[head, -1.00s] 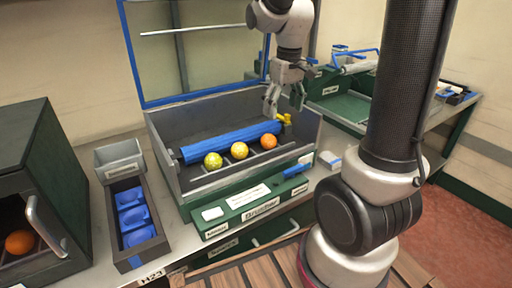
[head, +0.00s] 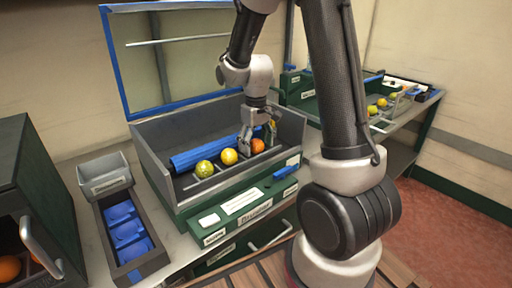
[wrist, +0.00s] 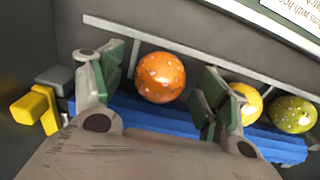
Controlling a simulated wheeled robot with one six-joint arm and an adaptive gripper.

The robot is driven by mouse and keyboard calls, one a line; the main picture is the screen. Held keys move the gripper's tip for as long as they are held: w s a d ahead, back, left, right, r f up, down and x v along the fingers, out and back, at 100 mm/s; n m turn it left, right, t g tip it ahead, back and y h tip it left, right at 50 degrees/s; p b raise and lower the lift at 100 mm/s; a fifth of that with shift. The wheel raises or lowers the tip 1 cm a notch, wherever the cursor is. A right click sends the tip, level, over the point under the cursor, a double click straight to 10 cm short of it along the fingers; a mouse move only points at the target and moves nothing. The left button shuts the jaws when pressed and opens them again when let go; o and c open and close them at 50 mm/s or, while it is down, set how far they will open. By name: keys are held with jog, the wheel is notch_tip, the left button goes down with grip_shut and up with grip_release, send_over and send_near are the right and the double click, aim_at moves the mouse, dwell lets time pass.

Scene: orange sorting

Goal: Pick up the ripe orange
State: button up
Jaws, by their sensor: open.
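The ripe orange (head: 257,146) is the rightmost of three fruits in a row in the grey open-lidded bin (head: 160,165). In the wrist view the orange (wrist: 160,77) lies between the two green-padded fingers of my gripper (wrist: 165,85), with a gap on each side. My gripper (head: 259,143) is down inside the bin, open and empty. A yellow fruit (head: 229,157) sits left of the orange, and a yellow-green fruit (head: 204,169) sits further left. In the wrist view the yellow fruit (wrist: 246,99) is right beside the right finger and partly hidden by it.
A blue roller (head: 200,156) lies behind the fruits. A yellow piece (wrist: 36,109) is near the left finger in the wrist view. A narrow box with blue pads (head: 127,232) and a dark green cabinet (head: 30,190) stand left. A green tray with several fruits (head: 330,105) is back right.

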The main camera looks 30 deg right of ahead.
jog(key=c, duration=1.2)
jog(key=shift+o, duration=0.2)
